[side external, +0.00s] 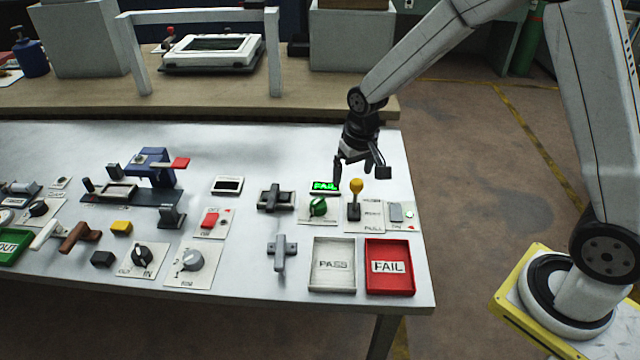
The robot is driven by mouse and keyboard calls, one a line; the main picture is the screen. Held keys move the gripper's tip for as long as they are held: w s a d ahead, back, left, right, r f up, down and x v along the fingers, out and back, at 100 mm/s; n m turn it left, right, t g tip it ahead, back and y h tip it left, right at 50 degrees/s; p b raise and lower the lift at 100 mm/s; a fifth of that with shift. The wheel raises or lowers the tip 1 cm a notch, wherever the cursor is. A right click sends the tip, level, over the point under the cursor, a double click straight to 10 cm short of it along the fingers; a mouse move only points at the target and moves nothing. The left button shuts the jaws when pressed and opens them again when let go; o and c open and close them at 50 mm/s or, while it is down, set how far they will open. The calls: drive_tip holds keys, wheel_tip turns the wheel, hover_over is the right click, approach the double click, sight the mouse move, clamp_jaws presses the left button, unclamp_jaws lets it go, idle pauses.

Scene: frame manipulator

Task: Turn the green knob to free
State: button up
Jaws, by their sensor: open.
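The green knob (318,207) sits on a small white plate near the right end of the table, below a small dark display (324,186) with green lettering that looks like "FAIL". Any marks around the knob are too small to read, so its setting is unclear. My gripper (360,179) is open and empty, pointing down just above and to the right of the knob, behind the yellow-topped lever. One finger hangs close to the display. I cannot tell how high the fingertips are above the table.
A yellow-topped lever (355,198) stands right beside the knob's plate. A switch panel (398,214) lies further right. A white PASS tray (333,278) and a red FAIL tray (389,282) are in front. A dark slider block (276,198) is left. More knobs and blocks fill the left side.

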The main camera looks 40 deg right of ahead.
drive_tip(key=m+g, duration=0.1)
drive_tip(key=m, duration=0.1)
hover_over(318, 200)
drive_tip(key=s, duration=0.1)
wheel_tip(318, 200, down, 8)
drive_tip(key=shift+d+r, duration=0.1)
drive_tip(key=shift+w+f, duration=0.5)
drive_tip(key=shift+f, duration=0.05)
drive_tip(key=shift+f, duration=0.1)
drive_tip(key=shift+f, duration=3.8)
drive_tip(key=c, duration=1.3)
